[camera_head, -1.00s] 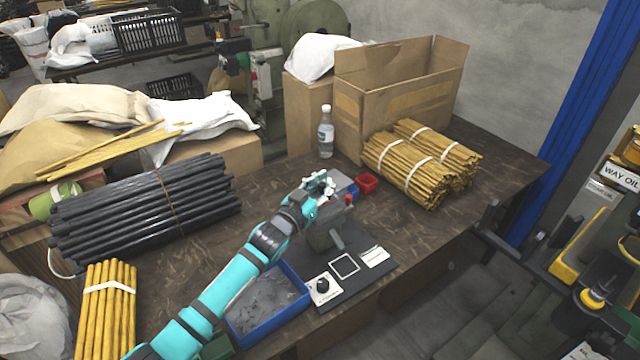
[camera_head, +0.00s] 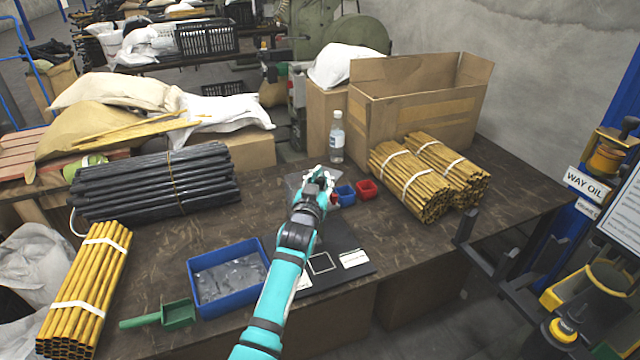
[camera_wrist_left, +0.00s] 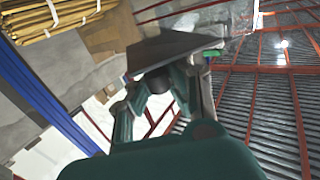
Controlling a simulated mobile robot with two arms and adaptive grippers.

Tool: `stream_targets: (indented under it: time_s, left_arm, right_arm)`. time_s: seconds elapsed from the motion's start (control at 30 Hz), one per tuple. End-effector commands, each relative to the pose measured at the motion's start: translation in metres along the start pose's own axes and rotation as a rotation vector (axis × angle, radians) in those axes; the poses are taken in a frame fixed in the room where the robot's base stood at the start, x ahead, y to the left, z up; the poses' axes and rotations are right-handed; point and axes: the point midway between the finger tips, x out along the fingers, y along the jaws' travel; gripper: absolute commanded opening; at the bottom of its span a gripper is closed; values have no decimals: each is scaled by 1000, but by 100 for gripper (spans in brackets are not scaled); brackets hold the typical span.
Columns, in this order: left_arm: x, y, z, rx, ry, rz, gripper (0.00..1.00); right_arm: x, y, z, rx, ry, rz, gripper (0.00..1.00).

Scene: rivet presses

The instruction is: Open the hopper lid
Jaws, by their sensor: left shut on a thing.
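My left gripper (camera_head: 318,178) is above the small press on the table, which my arm mostly hides. In the left wrist view the gripper (camera_wrist_left: 155,90) is shut on a dark round knob (camera_wrist_left: 158,82). The knob joins a flat dark plate, the hopper lid (camera_wrist_left: 178,48), which stands just beyond the fingers. In the head view a thin grey panel (camera_head: 296,181), seemingly this lid, shows left of the gripper. The hopper opening is hidden. My right gripper is not in view.
A blue tray (camera_head: 205,306) and green scoop (camera_head: 178,314) lie left of my arm.

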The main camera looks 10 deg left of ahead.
Motion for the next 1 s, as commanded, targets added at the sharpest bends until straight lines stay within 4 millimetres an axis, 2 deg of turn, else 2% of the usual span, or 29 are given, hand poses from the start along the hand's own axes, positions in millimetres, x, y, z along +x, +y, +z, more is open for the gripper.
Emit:
stream_targets:
  time_s: [0.03,0.3,0.33,0.6,0.87,1.0]
  left_arm:
    - [-2,4,10,-7,-20,4,0]
    - [-2,3,10,-9,-20,4,0]
    - [-2,3,10,-10,-20,4,9]
    - [-2,1,8,-6,-16,1,43]
    - [-2,0,5,-4,-8,0,43]
    - [-12,0,5,-4,-8,-1,43]
  right_arm:
    - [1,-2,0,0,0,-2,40]
    - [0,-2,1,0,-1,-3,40]
    - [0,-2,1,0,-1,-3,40]
    - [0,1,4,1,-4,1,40]
    - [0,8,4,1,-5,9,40]
    - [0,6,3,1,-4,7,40]
